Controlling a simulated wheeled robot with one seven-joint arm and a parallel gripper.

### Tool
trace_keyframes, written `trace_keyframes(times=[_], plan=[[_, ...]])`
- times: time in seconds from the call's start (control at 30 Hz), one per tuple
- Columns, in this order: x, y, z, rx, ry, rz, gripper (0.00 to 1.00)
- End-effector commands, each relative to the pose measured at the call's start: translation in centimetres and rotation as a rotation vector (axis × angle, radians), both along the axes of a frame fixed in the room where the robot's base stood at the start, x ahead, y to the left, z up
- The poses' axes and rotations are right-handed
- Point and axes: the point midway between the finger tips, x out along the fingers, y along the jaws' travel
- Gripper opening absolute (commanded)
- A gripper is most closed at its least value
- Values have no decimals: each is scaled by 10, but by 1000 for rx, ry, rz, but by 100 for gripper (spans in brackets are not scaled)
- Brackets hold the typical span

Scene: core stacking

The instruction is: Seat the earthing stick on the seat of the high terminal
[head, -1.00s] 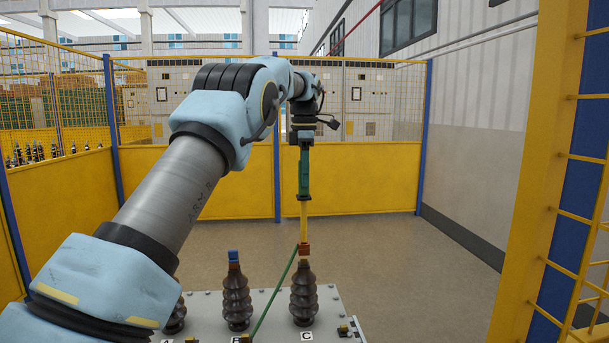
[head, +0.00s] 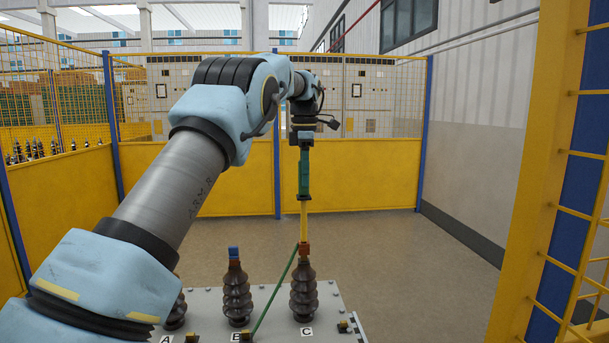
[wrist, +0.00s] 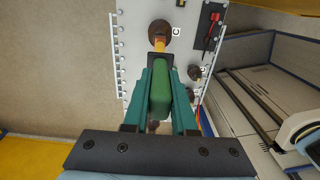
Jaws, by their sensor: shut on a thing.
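The earthing stick has a green handle (head: 304,172), a yellow rod (head: 304,222) and an orange-brown lower end (head: 304,249). It stands upright over the brown ribbed terminal post marked C (head: 304,292), and its lower end meets the post's top. I cannot tell whether it is fully seated. My gripper (head: 303,140) is shut on the green handle. In the wrist view, its two teal fingers (wrist: 160,90) flank the handle, and the rod runs to post C (wrist: 160,32). A green cable (head: 274,298) hangs from the stick's lower end.
Post B (head: 236,292), with a blue cap, stands left of post C. Another post (head: 175,314) is partly behind my arm. All stand on a grey plate (head: 270,320). A yellow ladder-like frame (head: 555,200) is at the right; yellow fence panels (head: 350,178) stand behind.

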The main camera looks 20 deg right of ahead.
Motion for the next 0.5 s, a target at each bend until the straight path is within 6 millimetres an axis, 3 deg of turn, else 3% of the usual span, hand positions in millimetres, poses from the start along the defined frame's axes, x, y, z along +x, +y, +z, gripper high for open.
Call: trace_keyframes(times=[0.5], plan=[[0,0,-12,-1,-1,0,0]])
